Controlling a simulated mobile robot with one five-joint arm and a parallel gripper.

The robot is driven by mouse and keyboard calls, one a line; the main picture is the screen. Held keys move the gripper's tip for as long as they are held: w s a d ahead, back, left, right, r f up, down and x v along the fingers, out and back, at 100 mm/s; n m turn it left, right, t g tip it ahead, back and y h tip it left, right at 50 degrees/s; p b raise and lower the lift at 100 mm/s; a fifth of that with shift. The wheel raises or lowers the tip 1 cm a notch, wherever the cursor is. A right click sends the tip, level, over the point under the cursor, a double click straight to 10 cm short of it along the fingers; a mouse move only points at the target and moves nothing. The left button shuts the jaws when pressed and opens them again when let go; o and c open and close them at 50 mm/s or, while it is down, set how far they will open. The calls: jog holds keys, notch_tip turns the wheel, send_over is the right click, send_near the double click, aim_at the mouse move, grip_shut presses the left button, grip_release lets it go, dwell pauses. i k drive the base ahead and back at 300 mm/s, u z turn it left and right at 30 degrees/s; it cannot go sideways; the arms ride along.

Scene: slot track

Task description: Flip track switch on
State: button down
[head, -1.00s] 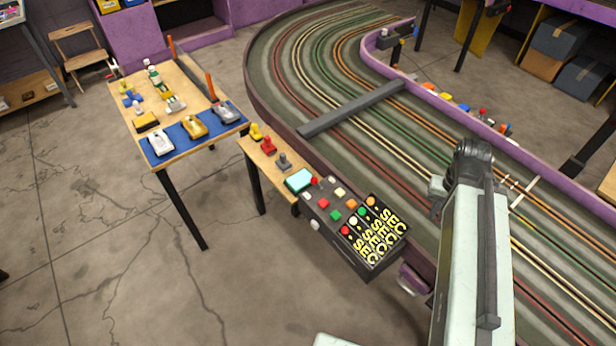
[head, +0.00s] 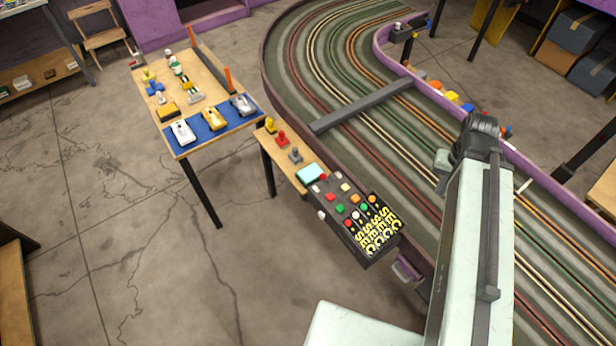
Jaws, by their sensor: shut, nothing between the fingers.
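A black control box (head: 321,205) with coloured buttons and yellow-lettered displays stands at the near edge of the slot track (head: 395,135). A small white knob (head: 321,215) sticks out of its left side. I cannot tell which part is the track switch or whether it is on. My arm rises at the right, over the track and to the right of the box. Its black joint is at the top, with a pale part hanging to its left. No gripper fingers can be made out. Nothing of mine touches the box.
Yellow, red and grey hand controllers (head: 295,156) and a pale blue pad (head: 312,174) sit on a narrow wooden shelf beside the box. A wooden table (head: 150,102) with toy cars stands at the left. Open concrete floor (head: 150,250) lies in front. A wooden edge (head: 14,295) shows at lower left.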

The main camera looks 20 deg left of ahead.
aim_at(322, 176)
jog(key=u, duration=2.85)
jog(key=i, duration=0.6)
jog(key=u, duration=0.55)
